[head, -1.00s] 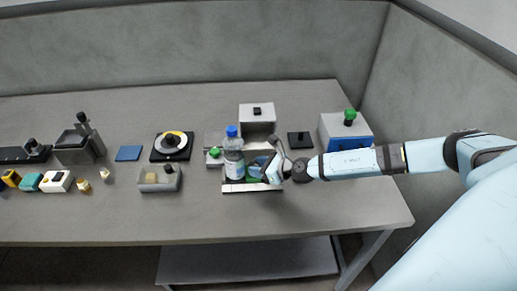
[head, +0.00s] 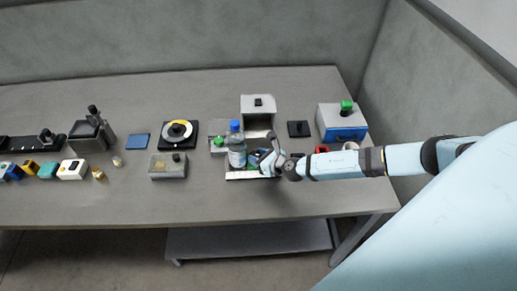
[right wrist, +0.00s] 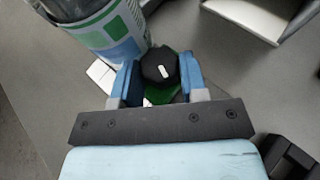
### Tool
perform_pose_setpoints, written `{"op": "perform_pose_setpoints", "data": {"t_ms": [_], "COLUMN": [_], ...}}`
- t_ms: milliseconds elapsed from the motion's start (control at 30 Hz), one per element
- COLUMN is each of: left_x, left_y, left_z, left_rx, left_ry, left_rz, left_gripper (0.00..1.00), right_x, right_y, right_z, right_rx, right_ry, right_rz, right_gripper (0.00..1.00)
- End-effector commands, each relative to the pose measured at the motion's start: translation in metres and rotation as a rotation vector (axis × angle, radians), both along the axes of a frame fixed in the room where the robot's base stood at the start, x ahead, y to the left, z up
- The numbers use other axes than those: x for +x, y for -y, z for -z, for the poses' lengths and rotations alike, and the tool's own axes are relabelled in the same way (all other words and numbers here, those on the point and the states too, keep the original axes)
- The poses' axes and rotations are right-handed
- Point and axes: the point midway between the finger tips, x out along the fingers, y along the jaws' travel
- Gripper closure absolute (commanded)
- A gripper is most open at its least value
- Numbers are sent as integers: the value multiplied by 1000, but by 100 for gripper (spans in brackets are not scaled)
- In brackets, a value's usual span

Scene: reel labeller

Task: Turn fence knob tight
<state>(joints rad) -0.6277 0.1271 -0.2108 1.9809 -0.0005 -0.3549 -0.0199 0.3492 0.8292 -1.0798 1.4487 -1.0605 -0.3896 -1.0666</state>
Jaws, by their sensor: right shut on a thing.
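The fence knob (right wrist: 159,68) is black and many-sided with a white mark on top. In the right wrist view it sits between the blue fingertips of my right gripper (right wrist: 158,80), which is shut on it. A green part shows just below the knob. In the head view my right gripper (head: 268,162) is at the small station right of the water bottle (head: 237,150), and it hides the knob. The blue-capped bottle stands upright on the station's white-edged base (head: 250,175). It also shows close beside the fingers in the right wrist view (right wrist: 112,28). My left gripper is out of view.
A grey open-fronted box (head: 258,105) stands behind the station. A blue-fronted box with a green knob (head: 342,122) is at the right, behind my arm. A dial on a black plate (head: 178,133) and a grey block (head: 168,166) lie left. The table front is clear.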

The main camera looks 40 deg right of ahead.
Motion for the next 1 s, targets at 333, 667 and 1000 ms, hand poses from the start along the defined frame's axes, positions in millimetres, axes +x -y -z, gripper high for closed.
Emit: {"op": "perform_pose_setpoints", "data": {"t_ms": [333, 667, 1000], "left_x": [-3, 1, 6], "left_y": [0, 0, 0], "left_z": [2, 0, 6], "left_rx": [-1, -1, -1], "left_ry": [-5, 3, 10], "left_rz": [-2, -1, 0], "left_gripper": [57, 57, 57], "right_x": [0, -6, -69], "right_y": [0, 2, 17], "right_z": [0, -2, -26], "right_rx": [0, -1, -2], "right_ry": [1, 0, -2], "right_rz": [0, -1, -2], "right_gripper": [35, 35, 35]}}
